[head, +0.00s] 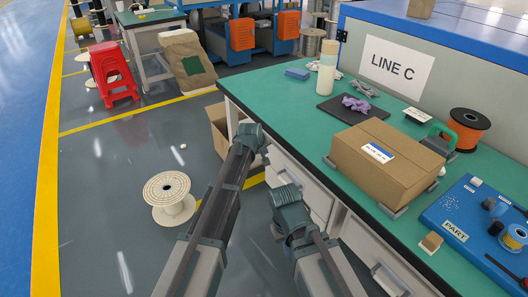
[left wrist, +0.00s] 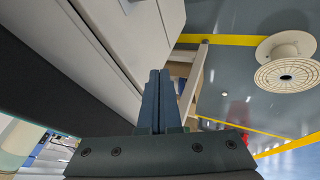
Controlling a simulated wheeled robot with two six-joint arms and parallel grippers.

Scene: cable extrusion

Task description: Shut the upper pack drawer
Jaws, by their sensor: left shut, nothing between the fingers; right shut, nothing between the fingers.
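A pale grey drawer front (head: 318,201) shows under the green bench top, partly hidden by my right gripper. A second pale front with a handle (head: 388,278) is nearer, at the lower right. I cannot tell from these views which is the upper pack drawer, or how far it stands open. My left gripper (head: 252,134) is shut and empty, beside the bench's far end. In the left wrist view its two fingers (left wrist: 159,95) are together, close to pale cabinet panels (left wrist: 95,55). My right gripper (head: 287,203) is shut and empty in front of the drawer fronts.
The green bench top (head: 285,115) overhangs the drawers. A cardboard carton (head: 385,158) sits on it. An open brown box (head: 218,124) stands on the floor behind my left gripper. A white spool (head: 169,197) stands on the open floor at left.

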